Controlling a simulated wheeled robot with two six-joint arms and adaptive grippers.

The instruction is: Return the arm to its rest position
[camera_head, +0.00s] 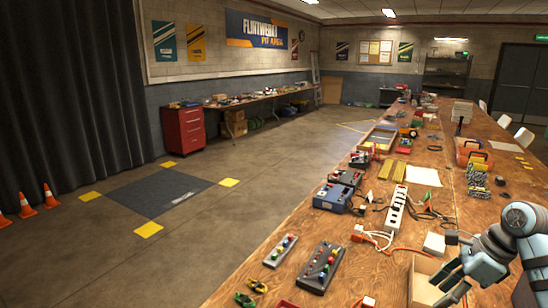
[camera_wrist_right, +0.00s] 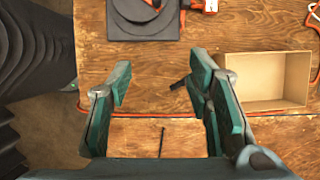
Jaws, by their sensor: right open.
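My right gripper (camera_head: 446,264) is at the lower right of the head view, over the near part of the wooden table (camera_head: 455,205). In the wrist view its two teal fingers stand wide apart, and the gripper (camera_wrist_right: 160,82) is open and empty, with bare wood between the fingertips. An open cardboard box (camera_wrist_right: 268,80) lies to the right of the fingers in that view. In the head view the box (camera_head: 421,283) is partly hidden behind the gripper. My left gripper is not in view.
A white power strip (camera_head: 396,208), button boxes (camera_head: 320,267) and cables crowd the table. In the wrist view a dark plate (camera_wrist_right: 138,22) lies at the top, and an orange cable runs below the box. The floor left of the table is largely clear.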

